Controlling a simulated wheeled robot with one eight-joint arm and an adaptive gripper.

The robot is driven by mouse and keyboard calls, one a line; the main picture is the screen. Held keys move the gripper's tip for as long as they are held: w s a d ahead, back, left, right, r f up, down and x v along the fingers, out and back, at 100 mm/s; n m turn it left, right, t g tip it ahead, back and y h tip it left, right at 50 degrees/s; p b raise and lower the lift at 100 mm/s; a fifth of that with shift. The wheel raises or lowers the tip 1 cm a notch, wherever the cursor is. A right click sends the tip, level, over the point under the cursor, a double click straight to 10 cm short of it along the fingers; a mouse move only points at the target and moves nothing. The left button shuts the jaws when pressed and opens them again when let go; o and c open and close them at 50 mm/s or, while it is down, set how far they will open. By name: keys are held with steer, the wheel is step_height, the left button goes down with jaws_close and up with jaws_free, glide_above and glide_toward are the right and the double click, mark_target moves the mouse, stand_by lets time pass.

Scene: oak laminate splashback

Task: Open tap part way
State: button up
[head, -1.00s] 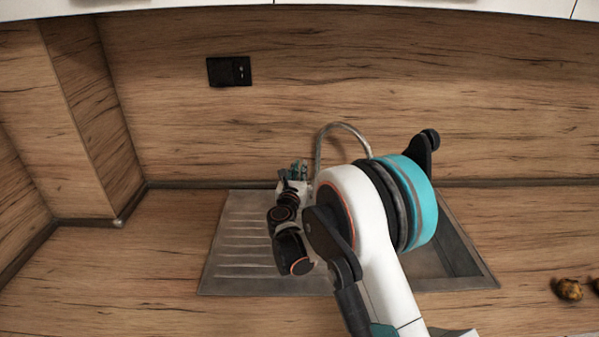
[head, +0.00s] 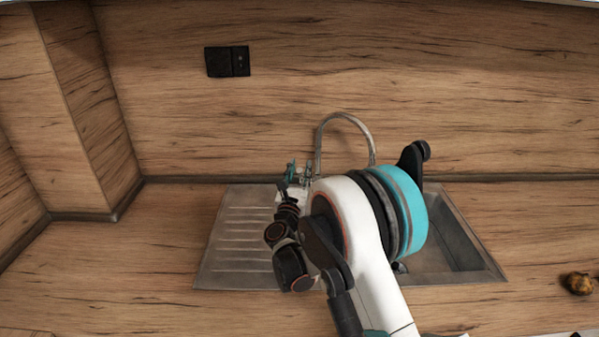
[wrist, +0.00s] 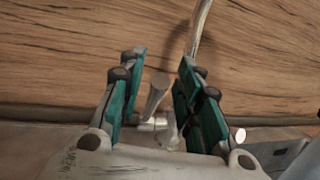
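The tap has a tall curved metal spout (head: 345,117) at the back of the sink; the spout's lower part also shows in the wrist view (wrist: 199,28). A short metal lever (wrist: 156,92) rises from the tap's base (wrist: 165,128), between my finger pads in the picture, with gaps on both sides. My gripper (wrist: 153,82) is open, with teal pads and nothing held. In the head view my gripper (head: 299,172) is at the left of the spout, near the tap's base. My arm hides part of the tap there. Contact with the lever cannot be seen.
The steel sink has a ribbed drainboard (head: 235,245) at left and a basin (head: 455,240) at right, partly behind my arm. A black socket (head: 227,61) is on the wooden splashback. A brownish lump (head: 578,283) lies on the right counter. The left counter is clear.

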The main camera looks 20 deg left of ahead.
steer(key=v, duration=1.2)
steer(key=shift+c, duration=0.6)
